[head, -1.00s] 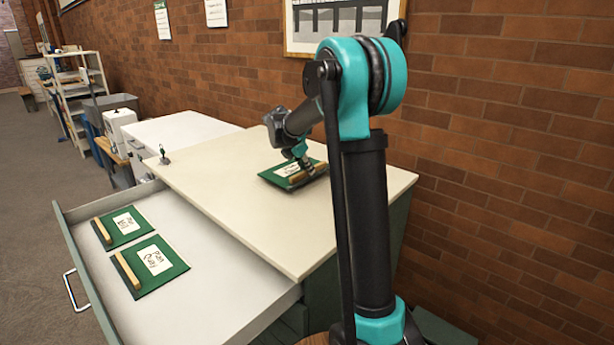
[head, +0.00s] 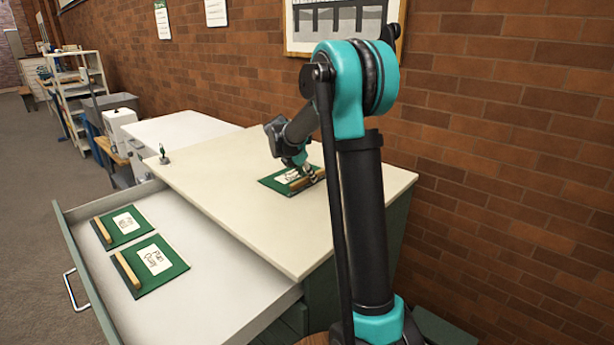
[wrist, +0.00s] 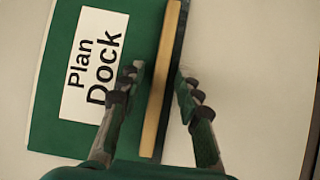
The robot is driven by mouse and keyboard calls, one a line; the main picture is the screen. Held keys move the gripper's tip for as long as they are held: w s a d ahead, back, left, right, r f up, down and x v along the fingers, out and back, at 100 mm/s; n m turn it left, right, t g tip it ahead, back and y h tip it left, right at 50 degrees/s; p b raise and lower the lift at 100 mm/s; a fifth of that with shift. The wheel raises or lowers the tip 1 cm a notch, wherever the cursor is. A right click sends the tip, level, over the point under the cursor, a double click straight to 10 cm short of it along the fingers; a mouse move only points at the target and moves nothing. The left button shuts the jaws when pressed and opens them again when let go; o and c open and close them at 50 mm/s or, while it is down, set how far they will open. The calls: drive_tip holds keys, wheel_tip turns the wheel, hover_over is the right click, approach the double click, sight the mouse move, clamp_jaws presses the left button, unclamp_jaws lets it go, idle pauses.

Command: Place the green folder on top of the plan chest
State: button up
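The green folder (head: 275,182) lies on the cream top of the plan chest (head: 225,195), towards the back. It has a wooden strip along one edge and a white label. In the wrist view the folder (wrist: 52,115) lies flat and its label reads "Plan Dock". My gripper (wrist: 160,78) is just over the wooden strip (wrist: 157,95), with one finger on each side. Gaps show between the fingers and the strip, so the gripper looks open. In the head view my gripper (head: 303,172) partly covers the folder.
The chest's drawer (head: 185,260) is pulled out, holding two other green folders (head: 162,262) (head: 123,227) with wooden strips. A brick wall (head: 500,150) rises behind. Much of the chest top is bare.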

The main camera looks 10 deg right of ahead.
drive_tip(key=v, duration=1.2)
